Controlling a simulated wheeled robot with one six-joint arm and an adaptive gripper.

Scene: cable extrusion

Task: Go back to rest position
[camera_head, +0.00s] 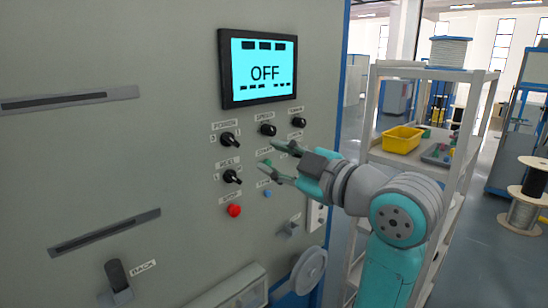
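My gripper (271,156) is in front of the grey machine's control panel (200,180). Its two fingers are spread apart with nothing between them, so it is open. The fingertips are close to the green start button (267,162), which shows between them. Whether they touch the panel cannot be told. My teal and grey arm reaches in from the lower right. The display (258,70) above reads OFF.
Black knobs (229,139), a red button (234,210) and a blue button (268,193) surround the gripper. A lever (117,275) sticks out at lower left. Right of the arm, a shelf (412,72) holds a yellow bin (402,139) and a cable spool (449,52).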

